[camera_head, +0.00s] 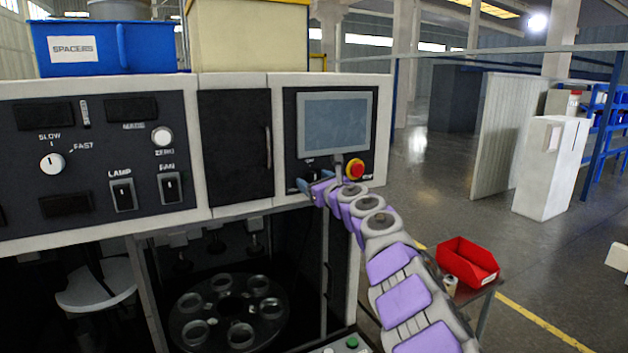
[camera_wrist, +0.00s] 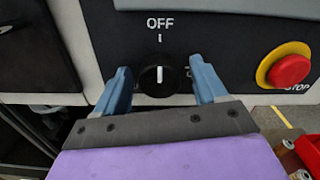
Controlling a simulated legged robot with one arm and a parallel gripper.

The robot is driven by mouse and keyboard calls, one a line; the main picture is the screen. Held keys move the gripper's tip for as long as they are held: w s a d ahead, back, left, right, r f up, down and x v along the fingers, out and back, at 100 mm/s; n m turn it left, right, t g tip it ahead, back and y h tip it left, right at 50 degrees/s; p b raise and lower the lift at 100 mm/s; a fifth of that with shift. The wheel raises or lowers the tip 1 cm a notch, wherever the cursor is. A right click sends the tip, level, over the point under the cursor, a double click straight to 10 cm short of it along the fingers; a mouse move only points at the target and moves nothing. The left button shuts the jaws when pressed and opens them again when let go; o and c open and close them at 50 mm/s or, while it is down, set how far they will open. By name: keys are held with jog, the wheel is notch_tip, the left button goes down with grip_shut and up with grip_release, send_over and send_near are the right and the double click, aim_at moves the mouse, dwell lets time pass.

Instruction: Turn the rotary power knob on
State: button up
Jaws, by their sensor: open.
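The rotary power knob (camera_wrist: 158,79) is a round black knob with a white pointer line, on the dark panel below the screen. Its pointer is upright, toward the OFF label (camera_wrist: 160,23). Another label to its right is mostly hidden by a finger. My gripper (camera_wrist: 163,84) is open in the wrist view, with one blue finger on each side of the knob. I cannot tell whether the fingers touch it. In the head view my gripper (camera_head: 318,184) is at the panel under the screen (camera_head: 334,122), and the knob is hidden behind it.
A red stop button on a yellow ring (camera_head: 354,169) is just right of my gripper; it also shows in the wrist view (camera_wrist: 290,69). Left are a dark door (camera_head: 235,140) and a speed dial (camera_head: 52,163). A red bin (camera_head: 466,262) stands at the lower right.

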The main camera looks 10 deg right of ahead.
jog(key=shift+d, duration=0.3)
jog(key=shift+c, duration=0.3)
jog(key=shift+a, duration=0.35)
jog(key=c, duration=1)
